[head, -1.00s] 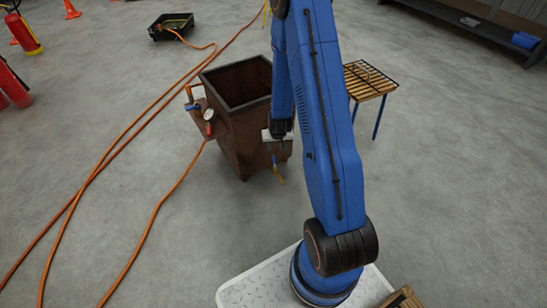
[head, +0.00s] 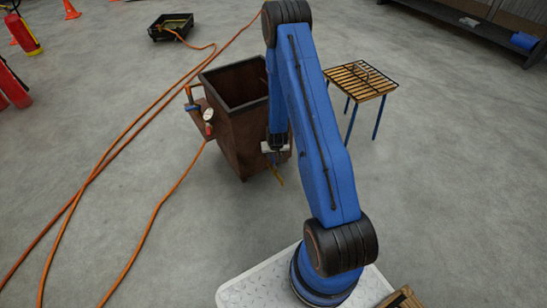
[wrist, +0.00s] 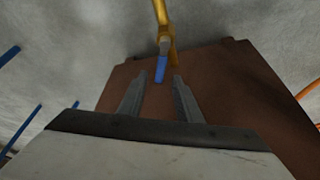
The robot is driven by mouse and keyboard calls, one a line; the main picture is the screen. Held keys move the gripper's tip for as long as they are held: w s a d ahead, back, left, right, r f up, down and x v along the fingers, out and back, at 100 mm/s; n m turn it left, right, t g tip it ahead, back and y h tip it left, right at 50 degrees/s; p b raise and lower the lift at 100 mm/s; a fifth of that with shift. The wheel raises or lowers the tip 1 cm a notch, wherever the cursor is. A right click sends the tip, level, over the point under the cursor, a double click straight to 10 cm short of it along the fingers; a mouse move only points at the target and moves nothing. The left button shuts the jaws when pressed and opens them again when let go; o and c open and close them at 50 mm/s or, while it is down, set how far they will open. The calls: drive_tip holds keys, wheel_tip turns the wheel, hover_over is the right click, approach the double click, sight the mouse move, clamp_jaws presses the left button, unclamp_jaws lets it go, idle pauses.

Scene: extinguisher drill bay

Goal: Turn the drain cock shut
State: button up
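The drain cock is a brass-yellow fitting with a blue lever. In the wrist view the brass body (wrist: 163,22) is at the top centre and the blue lever (wrist: 161,70) points down toward my gripper. My gripper (wrist: 160,77) is open; its two grey fingers stand apart, with the lever's end between the tips and a gap on each side. In the head view my gripper (head: 275,157) is low at the front of the brown bin (head: 229,138), and a bit of the yellow cock (head: 278,180) shows beneath it. The lever is mostly hidden there.
A gauge (head: 208,114) and valve fittings are on the bin's left side. Orange hoses (head: 98,172) cross the floor at left. A slatted table (head: 361,80) stands to the right of my arm. Red extinguishers (head: 10,85) are at the far left. The floor in front is clear.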

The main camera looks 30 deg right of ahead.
sight(273, 159)
drive_tip(key=shift+x, duration=1.05)
clamp_jaws()
